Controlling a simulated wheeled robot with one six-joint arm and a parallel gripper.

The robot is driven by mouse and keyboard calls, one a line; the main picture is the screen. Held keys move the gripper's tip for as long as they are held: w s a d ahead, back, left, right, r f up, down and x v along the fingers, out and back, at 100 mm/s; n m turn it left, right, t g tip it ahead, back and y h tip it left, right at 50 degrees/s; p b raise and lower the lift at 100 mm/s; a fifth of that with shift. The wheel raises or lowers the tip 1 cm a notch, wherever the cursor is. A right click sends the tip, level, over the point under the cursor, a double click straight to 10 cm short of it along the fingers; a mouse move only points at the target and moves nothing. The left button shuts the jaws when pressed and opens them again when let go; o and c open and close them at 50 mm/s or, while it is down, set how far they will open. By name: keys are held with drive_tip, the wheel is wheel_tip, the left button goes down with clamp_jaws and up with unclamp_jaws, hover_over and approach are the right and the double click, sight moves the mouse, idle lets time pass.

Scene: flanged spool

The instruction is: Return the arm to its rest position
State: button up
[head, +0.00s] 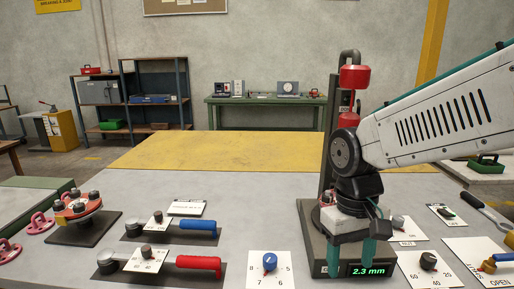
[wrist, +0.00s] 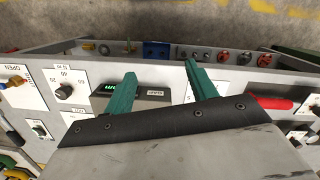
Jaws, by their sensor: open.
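My gripper (head: 351,256) is at the right of the bench in the head view, pointing down, its two teal fingers apart. It is in front of a dark upright stand with a display reading 2.3 mm (head: 368,271). In the wrist view my gripper (wrist: 161,86) shows both fingers spread with nothing held between them. The display (wrist: 112,88) shows partly behind the left finger there. A red part (head: 354,78) shows high on the stand, behind my arm. My arm comes in from the right and hides part of the stand. Whether the fingers touch the stand is unclear.
On the grey bench, a red round flange with dark knobs (head: 77,207) sits at left. A blue-handled lever (head: 198,225) and a red-handled lever (head: 198,262) lie nearer the middle. A blue dial (head: 270,262) is at front. The yellow area (head: 220,151) behind is clear.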

drive_tip(key=s+d+r+m+t, duration=0.2)
drive_tip(key=s+d+r+t, duration=0.1)
drive_tip(key=s+d, duration=0.6)
drive_tip(key=s+r, duration=0.1)
drive_tip(key=s, duration=0.2)
drive_tip(key=shift+d+r+m, duration=0.15)
drive_tip(key=shift+r+m, duration=0.15)
drive_tip(key=shift+m, duration=0.1)
idle(0.9)
